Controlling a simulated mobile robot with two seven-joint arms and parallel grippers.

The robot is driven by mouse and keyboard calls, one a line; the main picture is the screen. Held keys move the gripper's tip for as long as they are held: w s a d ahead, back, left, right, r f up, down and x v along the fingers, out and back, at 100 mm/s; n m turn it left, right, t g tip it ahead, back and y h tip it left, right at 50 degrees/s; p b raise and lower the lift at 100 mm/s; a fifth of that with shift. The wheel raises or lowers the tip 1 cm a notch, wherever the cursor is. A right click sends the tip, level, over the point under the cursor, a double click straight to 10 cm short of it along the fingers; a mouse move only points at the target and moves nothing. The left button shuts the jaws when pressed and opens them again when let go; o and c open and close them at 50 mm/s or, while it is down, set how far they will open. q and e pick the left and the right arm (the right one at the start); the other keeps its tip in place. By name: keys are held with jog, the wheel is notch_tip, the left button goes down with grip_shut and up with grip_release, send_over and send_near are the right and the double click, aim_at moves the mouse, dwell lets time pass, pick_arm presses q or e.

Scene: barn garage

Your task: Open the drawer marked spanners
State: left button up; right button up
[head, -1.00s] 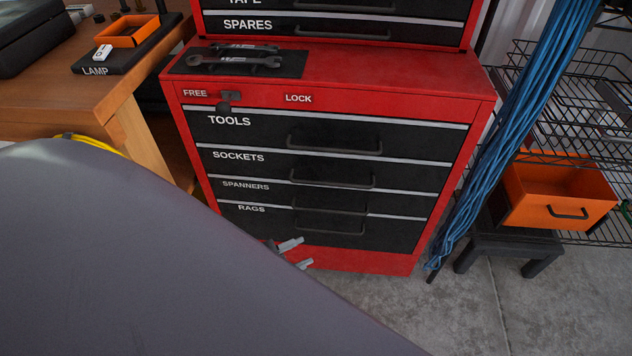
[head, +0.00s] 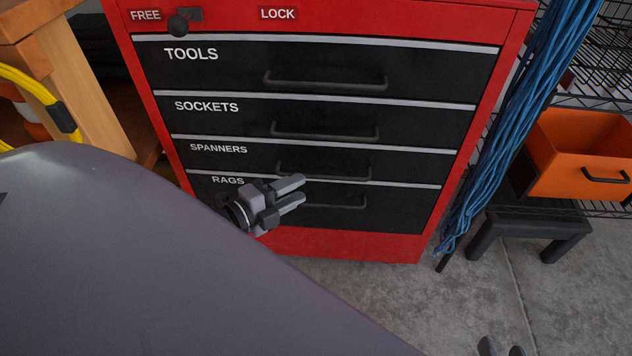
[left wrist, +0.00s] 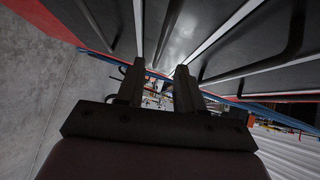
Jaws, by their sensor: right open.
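The spanners drawer (head: 235,158) is the third black drawer down in the red cabinet, and it is shut. Its dark bar handle (head: 345,177) is partly hidden at its left end by my left gripper (head: 298,190). My left gripper is open and empty, with its fingers pointing right, in front of the spanners and rags drawers. In the left wrist view its two fingers (left wrist: 161,75) stand apart close to the drawer fronts. A dark bar handle (left wrist: 168,32) shows just beyond the fingertips; contact cannot be told. My right gripper (head: 502,350) shows only its fingertips at the bottom edge.
The tools (head: 230,70), sockets (head: 225,118) and rags (head: 320,215) drawers are shut. The slide knob (head: 178,25) sits on the FREE side. Blue cables (head: 510,130) and a black stool (head: 530,228) stand right of the cabinet. Concrete floor is clear in front.

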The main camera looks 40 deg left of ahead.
aim_at(320, 178)
pick_arm(q)
jog(key=shift+b+x, duration=1.05)
jog(key=shift+x, duration=2.15)
pick_arm(e)
jog(key=shift+w+a+f+y, duration=0.15)
jog(key=shift+a+y, duration=0.2)
jog(key=shift+a, duration=0.1)
jog(key=shift+w+a+f+y, duration=0.1)
jog(key=shift+a+f+y, duration=0.05)
jog(key=shift+a+y, duration=0.25)
pick_arm(q)
jog(key=shift+s, duration=0.1)
grip_shut()
pick_arm(e)
jog(key=shift+r, duration=0.1)
